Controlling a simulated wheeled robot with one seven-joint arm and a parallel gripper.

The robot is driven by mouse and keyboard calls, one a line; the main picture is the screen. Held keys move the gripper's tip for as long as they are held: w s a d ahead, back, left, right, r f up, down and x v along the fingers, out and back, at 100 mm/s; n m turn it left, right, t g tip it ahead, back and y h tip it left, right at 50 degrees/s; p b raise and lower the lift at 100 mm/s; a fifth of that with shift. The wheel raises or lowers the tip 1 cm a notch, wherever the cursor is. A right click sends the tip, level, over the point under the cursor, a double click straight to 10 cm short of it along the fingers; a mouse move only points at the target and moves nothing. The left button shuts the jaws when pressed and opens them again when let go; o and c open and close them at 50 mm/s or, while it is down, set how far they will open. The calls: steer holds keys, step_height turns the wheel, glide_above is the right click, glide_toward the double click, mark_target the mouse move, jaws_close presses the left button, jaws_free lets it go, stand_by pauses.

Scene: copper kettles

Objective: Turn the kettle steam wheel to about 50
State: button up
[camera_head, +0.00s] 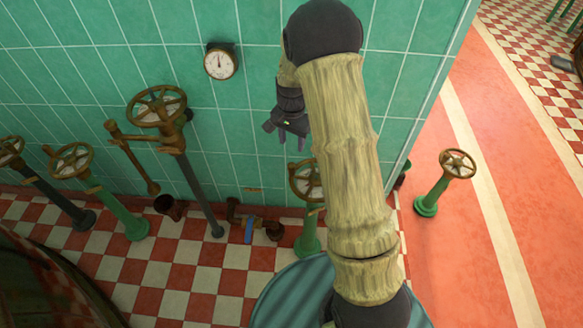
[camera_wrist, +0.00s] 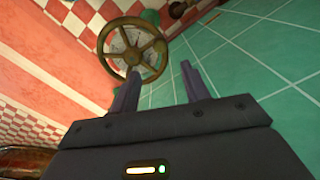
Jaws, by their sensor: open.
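Several spoked brass hand wheels stand on posts; I cannot tell by any label which one is the kettle steam wheel. One wheel (camera_head: 303,180) on a green post is partly hidden behind my arm, below my gripper (camera_head: 287,137). In the wrist view a brass wheel (camera_wrist: 134,50) with a pale dial under its spokes lies beyond the fingertips of my gripper (camera_wrist: 157,84), up and to the left. It looks like the same wheel. My gripper is open and empty, apart from the wheel. The dial's numbers are too small to read.
A round white gauge (camera_head: 220,62) hangs on the green tiled wall (camera_head: 80,80). Other wheels stand left: a high one (camera_head: 157,106), a green-post one (camera_head: 70,160) and one at the edge (camera_head: 10,151). Another wheel (camera_head: 458,163) stands alone on the red floor (camera_head: 440,265).

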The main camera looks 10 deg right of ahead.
mark_target(292, 164)
step_height(292, 164, down, 13)
steer(key=shift+f+b, duration=0.2)
steer(key=shift+b, duration=0.2)
jaws_close()
